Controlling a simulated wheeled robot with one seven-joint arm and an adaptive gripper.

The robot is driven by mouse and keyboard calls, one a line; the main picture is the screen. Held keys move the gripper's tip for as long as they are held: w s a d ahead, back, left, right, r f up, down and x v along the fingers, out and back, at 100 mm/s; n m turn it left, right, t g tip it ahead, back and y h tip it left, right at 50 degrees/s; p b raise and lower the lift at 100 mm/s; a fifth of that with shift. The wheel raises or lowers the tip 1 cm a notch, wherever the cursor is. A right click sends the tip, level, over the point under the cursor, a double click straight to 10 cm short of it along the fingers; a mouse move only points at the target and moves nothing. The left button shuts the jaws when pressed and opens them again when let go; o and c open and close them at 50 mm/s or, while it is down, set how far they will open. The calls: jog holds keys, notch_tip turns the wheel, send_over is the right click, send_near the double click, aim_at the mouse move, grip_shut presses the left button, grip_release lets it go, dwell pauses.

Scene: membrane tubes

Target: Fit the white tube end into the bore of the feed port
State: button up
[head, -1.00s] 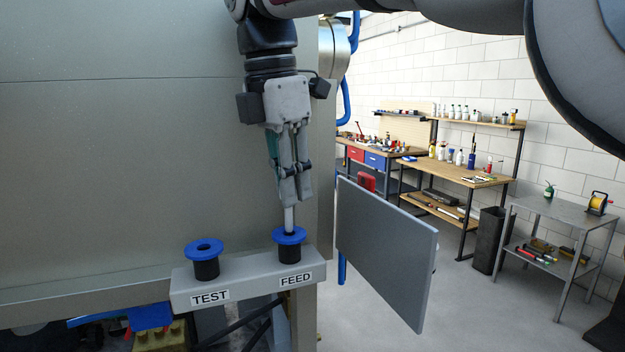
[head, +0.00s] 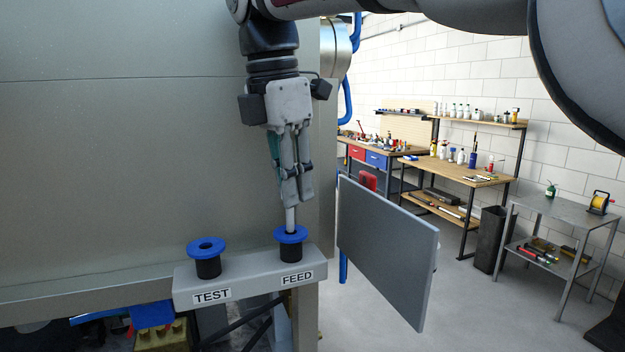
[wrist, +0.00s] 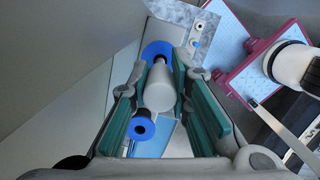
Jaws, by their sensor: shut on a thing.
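My gripper (head: 297,199) is shut on the white tube (head: 291,218) and holds it upright, pointing down. The feed port (head: 291,253), a black cylinder with a blue flange, stands directly below on a grey bracket labelled FEED. The tube's lower end meets the middle of the flange; how far it sits in the bore is hidden. In the wrist view the white tube (wrist: 160,90) lies between the green-lined fingers, its narrow far end over a blue flange (wrist: 151,48). The similar test port (head: 207,265) stands to the left, apart from the tube.
The grey bracket (head: 250,267) carries both ports in front of a large grey wall panel (head: 120,170). A grey plate (head: 390,255) stands close to the right of the feed port. Workbenches (head: 460,173) and a metal cart (head: 560,212) are farther back.

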aim_at(291, 231)
jog(key=shift+f+b, duration=0.4)
jog(key=shift+f, duration=1.4)
jog(key=o, duration=0.9)
jog(key=shift+c, duration=0.2)
jog(key=shift+r, duration=0.1)
notch_tip(291, 231, up, 12)
jog(key=s+a, duration=0.1)
jog(key=shift+s+a+f, duration=0.15)
jog(key=shift+a+f, duration=0.05)
jog(key=shift+s, duration=0.15)
